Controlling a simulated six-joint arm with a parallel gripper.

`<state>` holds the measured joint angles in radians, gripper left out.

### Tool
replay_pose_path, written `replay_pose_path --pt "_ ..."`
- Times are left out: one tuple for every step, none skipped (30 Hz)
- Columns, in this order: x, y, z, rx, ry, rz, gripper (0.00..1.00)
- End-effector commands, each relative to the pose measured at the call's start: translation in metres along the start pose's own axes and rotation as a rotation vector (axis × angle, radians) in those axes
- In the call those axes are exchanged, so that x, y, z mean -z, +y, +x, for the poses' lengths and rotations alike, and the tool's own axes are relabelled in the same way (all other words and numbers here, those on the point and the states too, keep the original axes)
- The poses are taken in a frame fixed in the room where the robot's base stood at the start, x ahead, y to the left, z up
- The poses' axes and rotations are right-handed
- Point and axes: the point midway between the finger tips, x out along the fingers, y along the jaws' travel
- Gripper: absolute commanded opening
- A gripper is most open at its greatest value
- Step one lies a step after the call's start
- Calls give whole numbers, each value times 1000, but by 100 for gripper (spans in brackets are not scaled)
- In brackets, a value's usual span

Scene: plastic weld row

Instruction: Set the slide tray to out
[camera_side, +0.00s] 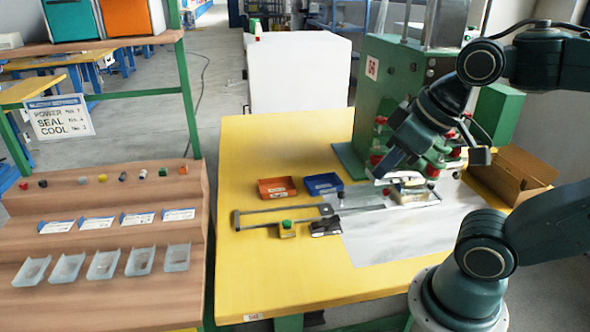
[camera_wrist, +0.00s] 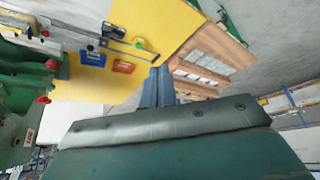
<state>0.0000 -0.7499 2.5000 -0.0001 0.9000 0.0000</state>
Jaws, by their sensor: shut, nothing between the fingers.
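The slide tray (camera_side: 412,197) appears to be the metal fixture at the right end of a slim rail (camera_side: 285,210), low in front of the green press (camera_side: 385,90). The rail runs left across the table from it. My gripper (camera_side: 379,171) is above and just left of the fixture, close to the press front; contact cannot be told. In the wrist view its two blue-grey fingers (camera_wrist: 158,87) are together with nothing between them. The rail and metal fixture show at upper left there (camera_wrist: 85,18). My arm partly hides the press front.
An orange bin (camera_side: 277,188) and a blue bin (camera_side: 323,184) sit behind the rail. A green-knobbed block (camera_side: 287,229) and a dark part (camera_side: 326,227) lie in front. A cardboard box (camera_side: 512,172) is at right. The yellow table (camera_side: 290,280) is clear at front left.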

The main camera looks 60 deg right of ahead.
Motion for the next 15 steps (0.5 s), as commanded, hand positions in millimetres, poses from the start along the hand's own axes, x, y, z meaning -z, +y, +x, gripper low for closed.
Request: replay_pose_path --pt "0 0 0 0 0 0 0" --pt "0 0 0 0 0 0 0" --pt "0 0 0 0 0 0 2" --pt "0 0 0 0 0 0 8" --pt "0 0 0 0 0 0 14" --pt "1 0 0 -1 -1 1 22" --pt "1 0 0 -2 -2 2 28" --pt "2 1 0 -3 -3 4 33" --pt "4 2 0 -5 -5 6 41" --pt "5 2 1 -7 -8 9 47" --pt "7 3 1 -9 -11 12 49" --pt "10 5 2 -14 -17 17 49" --pt "13 6 3 -17 -21 22 49" --pt "16 8 4 -21 -27 27 49" --pt "21 10 5 -28 -33 36 49"
